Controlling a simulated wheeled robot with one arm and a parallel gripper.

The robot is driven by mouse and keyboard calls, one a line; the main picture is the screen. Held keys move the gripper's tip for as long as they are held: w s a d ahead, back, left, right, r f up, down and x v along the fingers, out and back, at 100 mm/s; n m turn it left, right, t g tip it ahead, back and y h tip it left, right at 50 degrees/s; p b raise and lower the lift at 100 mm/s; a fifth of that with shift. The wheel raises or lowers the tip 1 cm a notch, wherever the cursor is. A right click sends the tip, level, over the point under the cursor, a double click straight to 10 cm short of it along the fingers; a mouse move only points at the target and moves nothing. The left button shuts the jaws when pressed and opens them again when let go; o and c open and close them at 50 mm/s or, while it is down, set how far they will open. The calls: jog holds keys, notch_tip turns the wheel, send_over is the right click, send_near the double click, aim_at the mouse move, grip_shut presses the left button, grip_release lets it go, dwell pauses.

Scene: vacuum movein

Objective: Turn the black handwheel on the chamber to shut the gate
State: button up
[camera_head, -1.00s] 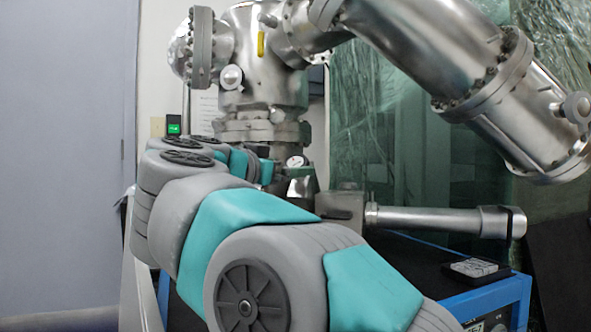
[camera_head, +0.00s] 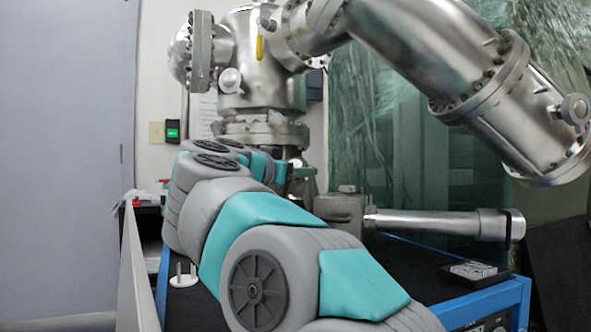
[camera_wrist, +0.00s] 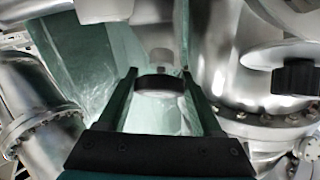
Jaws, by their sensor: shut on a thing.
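In the wrist view, my gripper (camera_wrist: 160,75) has its two dark fingers on either side of a black-rimmed round piece with a pale centre, which appears to be the black handwheel (camera_wrist: 160,82). It is shut on this piece. The steel chamber (camera_head: 262,75) stands upright behind my arm in the head view, and a steel flanged body (camera_wrist: 260,60) fills the right of the wrist view. In the head view my arm hides the gripper's fingers and the gripped piece. The gate's position cannot be seen.
A horizontal steel tube (camera_head: 435,222) with a dark end projects right from the chamber. A large steel pipe (camera_head: 480,85) hangs at upper right. A black knob (camera_wrist: 295,77) is right of my fingers. A blue-framed bench (camera_head: 480,305) stands below.

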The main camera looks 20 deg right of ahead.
jog(key=c, duration=0.8)
jog(key=shift+o, duration=0.2)
jog(key=m+p, duration=0.1)
jog(key=p, duration=0.3)
jog(key=shift+r+g, duration=0.35)
jog(key=shift+g, duration=0.05)
jog(key=shift+a+r+m+h+p, duration=0.1)
jog(key=shift+m+h+p, duration=0.2)
jog(key=shift+p, duration=0.6)
jog(key=shift+m+g+p, duration=0.7)
jog(key=shift+p, duration=0.55)
jog(key=m+g+p, duration=0.3)
jog(key=m+p, duration=0.2)
jog(key=shift+f+g+h, duration=0.2)
jog(key=shift+g+h, duration=0.2)
jog(key=shift+f+m+g+p, duration=0.2)
jog(key=shift+m+g+p, duration=0.7)
jog(key=shift+m, duration=0.2)
jog(key=shift+f, duration=0.1)
jog(key=o, duration=1.4)
